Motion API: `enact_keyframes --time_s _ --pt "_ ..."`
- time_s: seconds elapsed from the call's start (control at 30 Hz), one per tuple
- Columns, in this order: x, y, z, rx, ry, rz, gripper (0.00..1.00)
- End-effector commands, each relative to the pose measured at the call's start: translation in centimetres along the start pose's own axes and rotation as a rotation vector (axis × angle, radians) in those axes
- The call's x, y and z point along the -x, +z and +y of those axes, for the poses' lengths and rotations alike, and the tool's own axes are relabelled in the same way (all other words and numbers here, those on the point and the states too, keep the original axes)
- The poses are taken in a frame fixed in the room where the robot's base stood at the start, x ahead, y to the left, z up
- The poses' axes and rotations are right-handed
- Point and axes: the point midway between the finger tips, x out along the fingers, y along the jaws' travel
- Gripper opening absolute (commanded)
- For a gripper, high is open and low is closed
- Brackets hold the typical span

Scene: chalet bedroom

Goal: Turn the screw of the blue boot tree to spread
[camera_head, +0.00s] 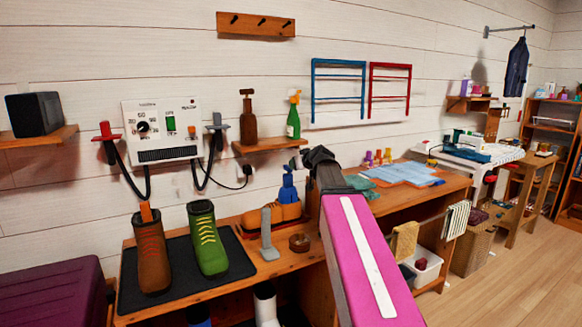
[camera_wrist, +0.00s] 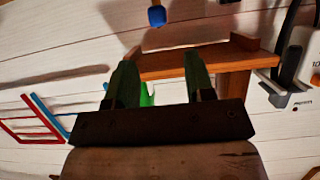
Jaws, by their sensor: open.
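The blue boot tree (camera_head: 288,187) stands upright in a tan shoe (camera_head: 290,212) on the wooden bench, left of my arm. My gripper (camera_head: 300,163) is above and slightly right of it in the head view, apart from it as far as I can tell. In the wrist view, which looks upside down, my gripper (camera_wrist: 160,78) has its two fingers apart with nothing held. A small blue knob (camera_wrist: 156,16) at the top edge there may be part of the boot tree; I cannot tell for sure.
A brown boot (camera_head: 152,255) and a green boot (camera_head: 207,242) stand on a dark mat left. A grey upright tool (camera_head: 268,235) stands near the tan shoe. A wall shelf (camera_head: 265,145) with a green spray bottle (camera_head: 293,122) is close behind my gripper.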

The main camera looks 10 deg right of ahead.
Motion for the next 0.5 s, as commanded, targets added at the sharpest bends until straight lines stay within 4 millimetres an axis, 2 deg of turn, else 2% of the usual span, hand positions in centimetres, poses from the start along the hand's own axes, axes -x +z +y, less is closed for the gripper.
enact_keyframes --time_s 0.27,0.5 --pt "-2.2 -0.1 0.1 0.000 0.000 0.000 0.49" --pt "-6.4 -0.1 0.1 0.000 -0.001 -0.002 0.49"
